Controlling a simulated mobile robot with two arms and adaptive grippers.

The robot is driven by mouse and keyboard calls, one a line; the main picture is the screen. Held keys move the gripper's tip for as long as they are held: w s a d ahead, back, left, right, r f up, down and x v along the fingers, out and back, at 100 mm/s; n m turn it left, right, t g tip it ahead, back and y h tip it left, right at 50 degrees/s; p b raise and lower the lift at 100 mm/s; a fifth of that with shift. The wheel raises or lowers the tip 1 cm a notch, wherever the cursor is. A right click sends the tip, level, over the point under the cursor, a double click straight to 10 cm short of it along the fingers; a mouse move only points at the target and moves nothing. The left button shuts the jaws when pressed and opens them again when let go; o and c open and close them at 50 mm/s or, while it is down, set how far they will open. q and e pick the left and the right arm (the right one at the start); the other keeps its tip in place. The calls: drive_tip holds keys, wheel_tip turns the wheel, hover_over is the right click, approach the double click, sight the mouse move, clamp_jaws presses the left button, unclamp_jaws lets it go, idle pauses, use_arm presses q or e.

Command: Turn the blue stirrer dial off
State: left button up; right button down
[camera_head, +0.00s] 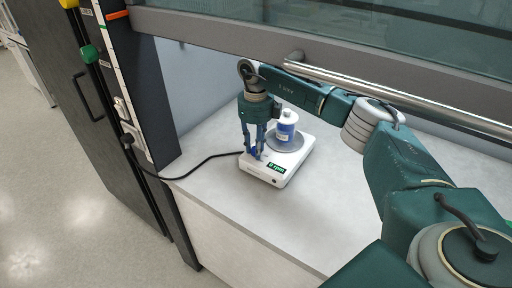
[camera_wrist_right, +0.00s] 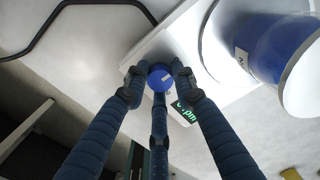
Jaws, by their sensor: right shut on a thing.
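The blue stirrer dial (camera_wrist_right: 160,77) sits on the front left of the white stirrer (camera_head: 281,170). In the right wrist view it lies between my fingertips, with a small pale mark on its face. My right gripper (camera_head: 253,153) points down over the stirrer and is shut on the dial; its fingers mostly hide the dial in the head view. The green display (camera_head: 276,168) beside the dial seems to read "0 rpm"; in the right wrist view a finger partly covers it. My left gripper is not in view.
A blue-and-white bottle (camera_head: 286,128) stands on the stirrer's round plate, close right of my gripper. A black cable (camera_head: 205,162) runs left from the stirrer. The raised sash bar (camera_head: 400,95) crosses above my arm. The bench front (camera_head: 260,228) is clear.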

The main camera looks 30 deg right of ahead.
drive_tip(key=shift+w+r, duration=0.1)
drive_tip(key=shift+r, duration=0.05)
idle(0.3)
drive_tip(key=c, duration=1.4)
unclamp_jaws()
drive_tip(key=shift+c, duration=0.2)
drive_tip(key=shift+o, duration=0.2)
wheel_tip(320, 180, up, 12)
